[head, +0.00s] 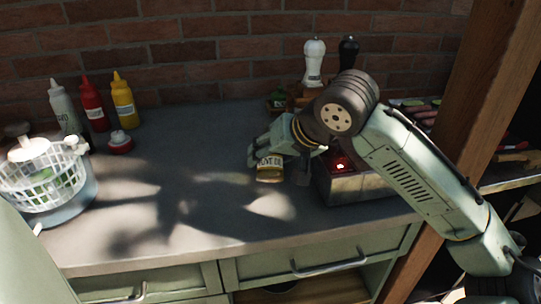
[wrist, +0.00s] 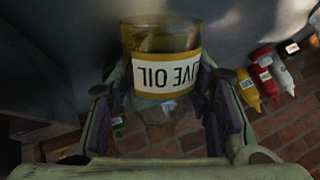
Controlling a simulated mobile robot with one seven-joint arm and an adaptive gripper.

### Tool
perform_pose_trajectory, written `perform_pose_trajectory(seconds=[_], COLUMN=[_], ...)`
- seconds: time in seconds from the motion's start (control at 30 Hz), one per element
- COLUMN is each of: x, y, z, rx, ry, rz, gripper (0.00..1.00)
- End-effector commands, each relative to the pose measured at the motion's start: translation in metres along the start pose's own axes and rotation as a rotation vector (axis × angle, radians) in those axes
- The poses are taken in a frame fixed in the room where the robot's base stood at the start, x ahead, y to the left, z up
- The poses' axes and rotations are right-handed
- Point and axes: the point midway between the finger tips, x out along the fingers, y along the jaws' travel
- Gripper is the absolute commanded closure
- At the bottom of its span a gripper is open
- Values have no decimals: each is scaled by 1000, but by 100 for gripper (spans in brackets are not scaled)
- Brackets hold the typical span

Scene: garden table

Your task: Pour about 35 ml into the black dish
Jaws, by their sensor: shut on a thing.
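The olive oil bottle (head: 270,165) has a yellow and white label and golden contents, and it is between the fingers of my gripper (head: 264,150). In the wrist view the bottle (wrist: 160,45) has its label upside down, with a purple-padded finger of my gripper (wrist: 163,92) on each side. The gripper is shut on it. The bottle looks about upright, at or just above the counter; I cannot tell if it touches. Its upper part is hidden by the gripper in the head view. I cannot make out the black dish for certain.
The grey counter (head: 150,195) is clear at centre-left. A white basket (head: 45,180) stands at the left, near red (head: 93,105) and yellow (head: 124,102) squeeze bottles. A metal box (head: 355,187) with a red glow is close right of the bottle. White (head: 314,62) and black (head: 348,52) mills stand behind.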

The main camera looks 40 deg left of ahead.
Motion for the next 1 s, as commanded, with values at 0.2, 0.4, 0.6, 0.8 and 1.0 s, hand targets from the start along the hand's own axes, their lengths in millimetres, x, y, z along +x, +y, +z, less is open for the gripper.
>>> perform_pose_trajectory(seconds=[0.2,0.4,0.6,0.8,1.0], x=[-2,-7,-8,-13,-16], y=[-2,-4,-5,-7,-8], z=[-3,-10,-10,-5,0], rx=[-18,-82,-150,-213,-272], ry=[36,169,310,443,567], rz=[-2,-3,-3,-2,-2], gripper=[91,91,91,91,91])
